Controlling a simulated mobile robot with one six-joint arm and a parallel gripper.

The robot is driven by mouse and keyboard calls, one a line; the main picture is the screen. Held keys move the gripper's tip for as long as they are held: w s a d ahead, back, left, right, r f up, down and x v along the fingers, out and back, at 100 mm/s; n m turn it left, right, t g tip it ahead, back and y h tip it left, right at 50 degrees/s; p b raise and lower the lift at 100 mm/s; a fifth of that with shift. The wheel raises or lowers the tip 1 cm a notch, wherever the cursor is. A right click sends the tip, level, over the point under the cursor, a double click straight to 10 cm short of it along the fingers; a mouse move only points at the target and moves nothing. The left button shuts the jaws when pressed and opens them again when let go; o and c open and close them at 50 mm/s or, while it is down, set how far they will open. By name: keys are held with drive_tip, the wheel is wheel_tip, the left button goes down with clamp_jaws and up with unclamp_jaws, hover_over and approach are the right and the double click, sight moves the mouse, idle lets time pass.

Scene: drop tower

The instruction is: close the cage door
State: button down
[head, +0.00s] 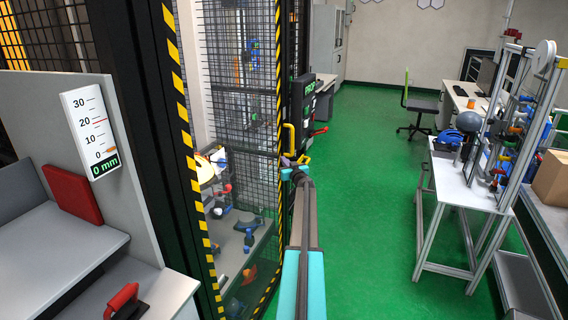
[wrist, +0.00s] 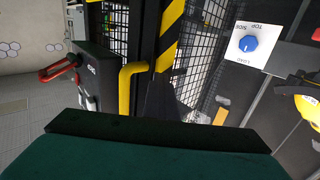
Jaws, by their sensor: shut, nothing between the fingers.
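The cage door (head: 240,90) is a black mesh panel with a yellow-and-black striped edge. A yellow bar handle (head: 289,135) is by that edge; the handle also shows in the wrist view (wrist: 130,85), beside the striped edge (wrist: 172,25). Another striped post (head: 190,150) stands to the left. I cannot tell for sure how far the door stands from its frame. My gripper (head: 294,162) is shut and empty, just below the handle in the head view. Whether it touches the handle or door is unclear. In the wrist view a large dark green shape fills the bottom.
A black box (head: 312,98) is mounted right of the door; the wrist view shows a red handle (wrist: 57,70) on it. A grey bench with a scale board (head: 92,125) is at left. A white worktable (head: 465,180) is at right. Green floor (head: 370,200) between is clear.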

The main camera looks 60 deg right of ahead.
drive_tip(key=shift+w+a+r+y, duration=0.15)
drive_tip(key=shift+w+a+r, duration=0.1)
drive_tip(key=shift+w, duration=0.2)
drive_tip(key=shift+w+a+r+y, duration=0.15)
drive_tip(key=shift+w+a+r, duration=0.05)
drive_tip(key=shift+w, duration=0.25)
drive_tip(key=shift+s+d+r, duration=0.1)
drive_tip(key=shift+s+d, duration=0.05)
drive_tip(key=shift+s, duration=0.05)
drive_tip(key=s+d+f, duration=0.1)
drive_tip(key=s+d, duration=0.2)
drive_tip(key=s, duration=1.2)
drive_tip(key=shift+d, duration=0.15)
drive_tip(key=shift+s, duration=0.1)
